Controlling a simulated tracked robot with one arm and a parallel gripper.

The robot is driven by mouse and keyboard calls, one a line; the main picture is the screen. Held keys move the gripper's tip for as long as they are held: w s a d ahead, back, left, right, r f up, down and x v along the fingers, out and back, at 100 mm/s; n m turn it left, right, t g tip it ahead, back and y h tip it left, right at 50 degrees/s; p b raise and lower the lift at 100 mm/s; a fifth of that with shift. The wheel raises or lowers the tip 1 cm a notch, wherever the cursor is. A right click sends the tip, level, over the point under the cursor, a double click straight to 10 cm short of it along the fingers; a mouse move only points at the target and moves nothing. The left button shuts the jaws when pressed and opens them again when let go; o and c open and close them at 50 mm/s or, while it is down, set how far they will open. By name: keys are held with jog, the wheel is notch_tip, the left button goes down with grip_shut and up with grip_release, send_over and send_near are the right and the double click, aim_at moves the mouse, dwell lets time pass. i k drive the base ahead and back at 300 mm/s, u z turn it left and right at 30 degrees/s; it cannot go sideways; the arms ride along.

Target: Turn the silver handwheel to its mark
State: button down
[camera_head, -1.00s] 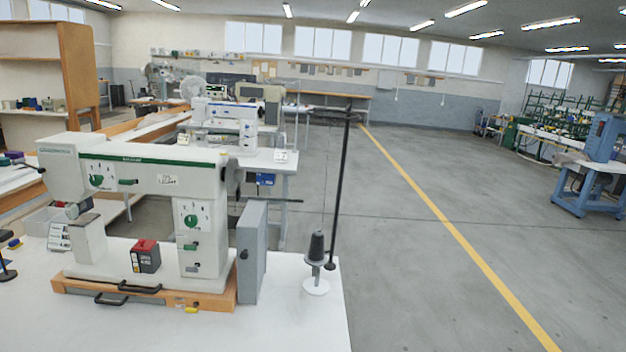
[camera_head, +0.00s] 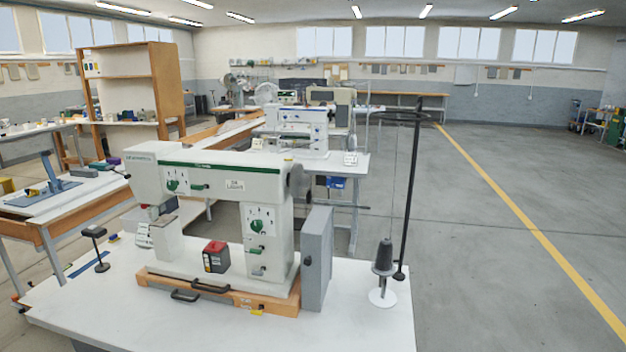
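A white and green machine (camera_head: 215,200) stands on a white table in the middle of the view. A dark grey wheel (camera_head: 298,181) sits at the right end of its upper arm, seen nearly edge-on. I cannot tell whether this is the silver handwheel, and no mark on it can be made out. My gripper is not in view.
A grey box (camera_head: 317,258) stands right of the machine. A thread stand with a dark cone (camera_head: 384,258) and a tall black pole (camera_head: 409,200) is at the table's right. A red-topped box (camera_head: 216,257) sits on the machine's base. Open floor (camera_head: 480,280) lies to the right.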

aim_at(299, 181)
jog(key=i, duration=0.9)
jog(key=u, duration=0.15)
jog(key=k, duration=0.45)
jog(key=z, duration=0.55)
jog(key=i, duration=1.5)
jog(key=u, duration=0.4)
